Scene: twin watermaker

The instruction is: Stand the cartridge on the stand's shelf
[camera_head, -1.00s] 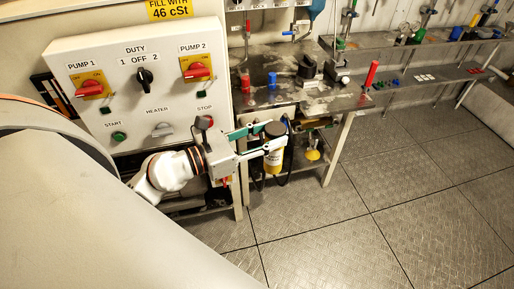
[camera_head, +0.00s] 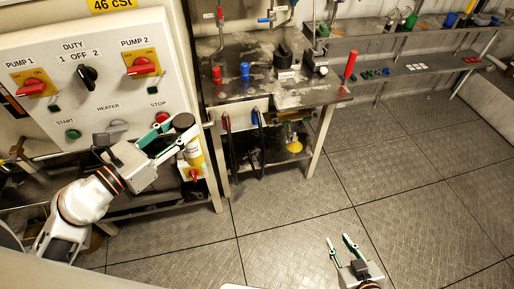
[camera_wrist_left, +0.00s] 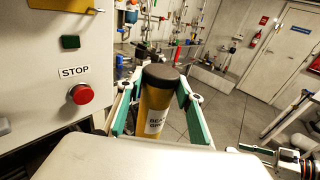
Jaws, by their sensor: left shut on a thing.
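The cartridge (camera_head: 194,154) is a yellow cylinder with a dark cap and a white label. My left gripper (camera_head: 180,135) is shut on it, just right of the control panel's lower right corner. In the left wrist view the cartridge (camera_wrist_left: 155,98) stands roughly upright between the green finger pads. My right gripper (camera_head: 343,247) is open and empty over the floor at the bottom. A steel stand (camera_head: 322,140) has a cluttered top and a lower level, partly hidden by hanging hoses. I cannot tell which surface is the task's shelf.
The control panel (camera_head: 102,105) with switches and buttons is close to my left arm. Its red stop button (camera_wrist_left: 82,94) shows in the left wrist view. A two-level rack (camera_head: 420,68) runs along the back wall. The floor (camera_head: 390,160) at right is clear.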

